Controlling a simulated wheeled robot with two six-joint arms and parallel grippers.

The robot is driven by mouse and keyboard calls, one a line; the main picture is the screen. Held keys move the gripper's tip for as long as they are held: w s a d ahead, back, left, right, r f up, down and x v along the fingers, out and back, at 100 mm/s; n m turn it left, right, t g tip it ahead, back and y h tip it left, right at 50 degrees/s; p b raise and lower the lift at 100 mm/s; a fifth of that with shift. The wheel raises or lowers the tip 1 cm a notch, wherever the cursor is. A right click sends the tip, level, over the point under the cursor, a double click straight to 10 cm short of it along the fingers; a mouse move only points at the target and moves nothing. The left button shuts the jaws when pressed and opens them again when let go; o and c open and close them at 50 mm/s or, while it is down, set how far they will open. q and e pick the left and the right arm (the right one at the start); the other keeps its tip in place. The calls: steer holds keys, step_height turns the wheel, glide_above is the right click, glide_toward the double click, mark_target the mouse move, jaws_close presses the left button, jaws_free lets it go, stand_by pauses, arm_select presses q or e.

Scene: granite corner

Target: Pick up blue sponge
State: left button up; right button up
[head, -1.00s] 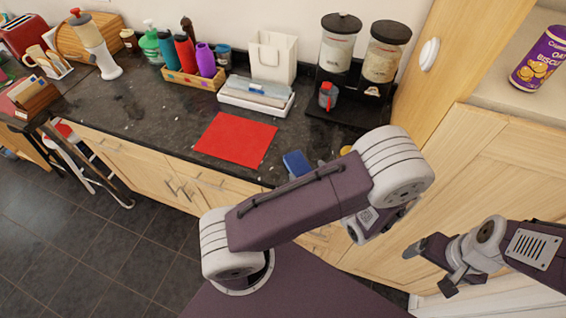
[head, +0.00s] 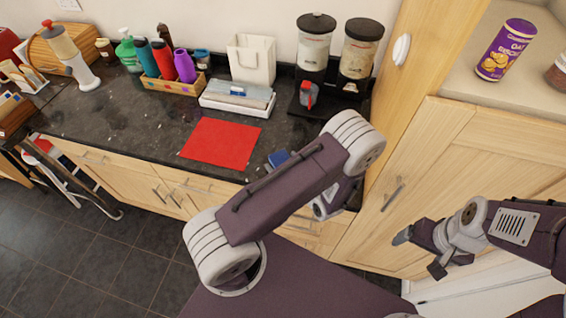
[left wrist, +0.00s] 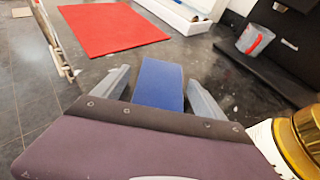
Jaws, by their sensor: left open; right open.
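The blue sponge (head: 279,158) lies on the dark countertop beside the red mat, partly hidden by my left arm in the head view. In the left wrist view the blue sponge (left wrist: 159,84) shows between the two fingers of my left gripper (left wrist: 157,82). Those fingers are apart, one on each side of the sponge, and I cannot tell whether either touches it. My right gripper (head: 419,251) is open and empty, low in front of the wooden cabinet.
The red mat (head: 221,142) lies left of the sponge. A gold-topped object (left wrist: 306,130) stands close to the left gripper's right side. A white tray (head: 237,101) and a black dispenser stand (head: 330,104) are behind. A wooden cabinet (head: 405,95) closes off the right.

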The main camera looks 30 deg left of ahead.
arm_select(q)
steer(key=c, duration=1.6)
